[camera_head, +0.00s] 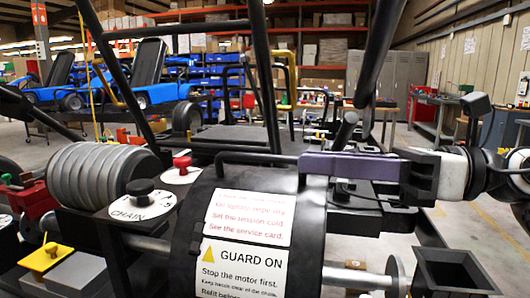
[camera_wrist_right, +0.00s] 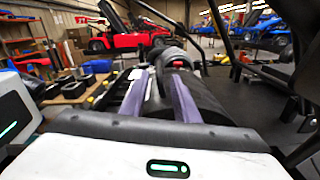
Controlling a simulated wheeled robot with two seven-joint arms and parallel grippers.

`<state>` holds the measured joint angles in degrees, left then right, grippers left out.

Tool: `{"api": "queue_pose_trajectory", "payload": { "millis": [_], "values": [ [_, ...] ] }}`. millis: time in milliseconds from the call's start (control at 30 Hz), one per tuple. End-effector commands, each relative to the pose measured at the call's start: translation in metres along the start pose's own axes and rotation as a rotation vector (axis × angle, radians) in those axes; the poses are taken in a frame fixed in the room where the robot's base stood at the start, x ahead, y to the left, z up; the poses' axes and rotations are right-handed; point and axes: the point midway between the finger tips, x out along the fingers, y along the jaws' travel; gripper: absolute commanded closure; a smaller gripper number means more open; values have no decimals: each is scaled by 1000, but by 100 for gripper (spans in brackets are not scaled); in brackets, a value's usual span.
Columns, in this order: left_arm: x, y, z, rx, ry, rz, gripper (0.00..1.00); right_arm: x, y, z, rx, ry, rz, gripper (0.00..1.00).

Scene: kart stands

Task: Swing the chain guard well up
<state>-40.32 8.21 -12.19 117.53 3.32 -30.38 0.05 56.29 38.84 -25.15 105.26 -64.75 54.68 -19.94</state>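The chain guard (camera_head: 312,225) is a black rounded cover in the lower middle of the head view, lying down, with white labels and "GUARD ON" on its front. A black bar handle (camera_head: 250,157) runs along its top. My right gripper (camera_head: 304,163) comes in from the right, its purple fingers at the handle's right end. In the right wrist view its fingers (camera_wrist_right: 158,82) stand apart, with the dark guard (camera_wrist_right: 207,104) beneath and beside them. Whether they touch the handle is unclear. My left gripper is not in view.
A ribbed grey cylinder (camera_head: 100,174) and a black knob on a "CHAIN" plate (camera_head: 137,208) are left of the guard. A red knob (camera_head: 182,163) stands close behind. Black frame tubes (camera_head: 265,75) rise behind it. An open black box (camera_head: 452,271) is at lower right.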

Motion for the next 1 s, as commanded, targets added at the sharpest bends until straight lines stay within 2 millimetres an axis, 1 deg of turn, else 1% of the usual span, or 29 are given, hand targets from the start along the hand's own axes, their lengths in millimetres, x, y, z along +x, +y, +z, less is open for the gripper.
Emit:
{"api": "queue_pose_trajectory", "payload": {
  "millis": [33,200,300,400,567,833,1000],
  "values": [
    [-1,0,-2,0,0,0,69,10,2,2,0,-1,5,72],
    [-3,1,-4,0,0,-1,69,43,1,2,1,-1,3,72],
    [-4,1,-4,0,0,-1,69,59,1,2,-1,-1,3,72],
    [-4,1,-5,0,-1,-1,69,71,0,1,1,-1,1,72],
    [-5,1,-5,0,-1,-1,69,80,0,0,1,0,0,72],
    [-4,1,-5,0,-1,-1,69,81,0,0,1,0,-1,72],
    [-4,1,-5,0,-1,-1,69,81,0,0,1,0,0,100]
  ]
}}
